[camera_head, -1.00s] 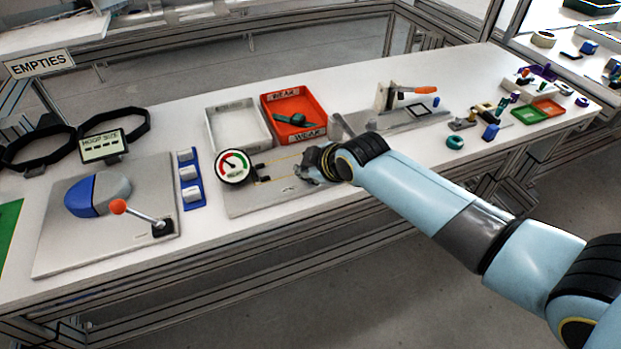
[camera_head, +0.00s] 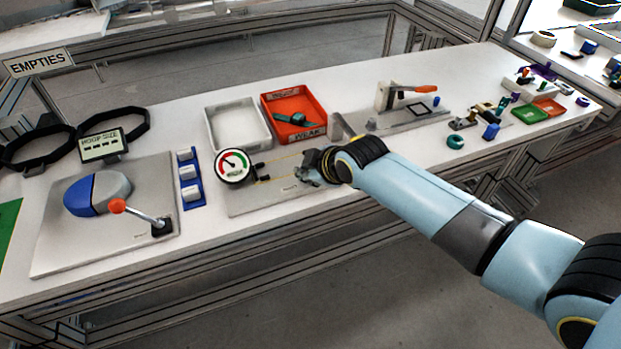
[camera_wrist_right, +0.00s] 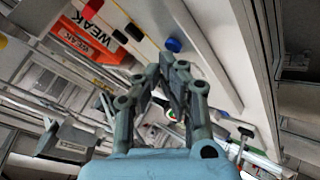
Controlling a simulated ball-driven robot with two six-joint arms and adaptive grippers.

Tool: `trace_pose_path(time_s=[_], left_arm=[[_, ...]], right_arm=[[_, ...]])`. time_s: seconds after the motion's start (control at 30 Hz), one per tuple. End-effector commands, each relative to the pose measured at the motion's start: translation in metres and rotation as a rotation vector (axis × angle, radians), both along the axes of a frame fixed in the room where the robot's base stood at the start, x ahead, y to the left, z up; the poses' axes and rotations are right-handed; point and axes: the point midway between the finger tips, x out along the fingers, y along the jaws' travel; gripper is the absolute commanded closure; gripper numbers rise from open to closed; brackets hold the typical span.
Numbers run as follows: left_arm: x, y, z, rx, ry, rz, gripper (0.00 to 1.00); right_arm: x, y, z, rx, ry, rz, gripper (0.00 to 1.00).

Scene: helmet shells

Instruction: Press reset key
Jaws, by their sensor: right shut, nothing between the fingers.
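No key marked reset can be read in either view. A blue block with white keys (camera_head: 189,178) stands left of a round gauge (camera_head: 233,165) with a red, white and green dial. The gauge sits at the left end of a grey plate (camera_head: 262,199). My right gripper (camera_head: 308,167) is over the right part of this plate, and its fingers are small in the head view. In the right wrist view the fingers (camera_wrist_right: 172,72) are shut and empty, with a round blue thing (camera_wrist_right: 173,45) beyond their tips. My left gripper is out of view.
A red tray (camera_head: 322,105) marked WEAK and a white tray (camera_head: 212,131) stand behind the plate. A lever with an orange ball (camera_head: 118,207) rises on the left plate. A clamp with an orange handle (camera_head: 424,90) stands at the right. The front table edge is near.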

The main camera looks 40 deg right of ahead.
Motion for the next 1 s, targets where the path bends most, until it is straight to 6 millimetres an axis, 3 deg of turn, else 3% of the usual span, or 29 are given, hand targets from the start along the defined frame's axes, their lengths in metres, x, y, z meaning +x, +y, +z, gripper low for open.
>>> trace_pose_path(time_s=[1.0], left_arm=[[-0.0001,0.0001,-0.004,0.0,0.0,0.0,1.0]], right_arm=[[0.0001,0.0001,-0.0073,0.0,-0.001,0.001,1.0]])
